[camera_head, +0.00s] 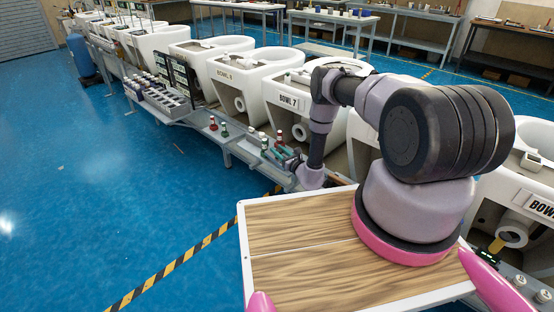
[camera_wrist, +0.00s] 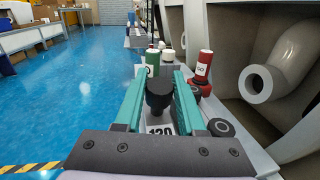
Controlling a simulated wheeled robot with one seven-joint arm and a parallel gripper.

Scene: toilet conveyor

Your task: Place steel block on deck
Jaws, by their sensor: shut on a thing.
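My gripper (camera_wrist: 160,78) has two teal fingers, shut on a dark thing with a round black knob (camera_wrist: 159,90). This may be the steel block; its full shape is hidden between the fingers. A white label reading "120" shows just below the knob. In the head view my gripper (camera_head: 284,152) is low over the grey shelf beside the row of bowls. I cannot tell whether the held thing touches the shelf. The wood-panelled deck (camera_head: 290,225) with a white rim lies at the front of the head view, apart from my gripper, its visible top bare of objects.
A green cylinder (camera_wrist: 152,62) and a red cylinder (camera_wrist: 204,68) stand just past my gripper on the grey shelf (camera_wrist: 262,160). A black round piece (camera_wrist: 221,127) lies to the right. White toilet bowls (camera_head: 292,100) line the shelf. Blue floor (camera_head: 110,210) is free at left.

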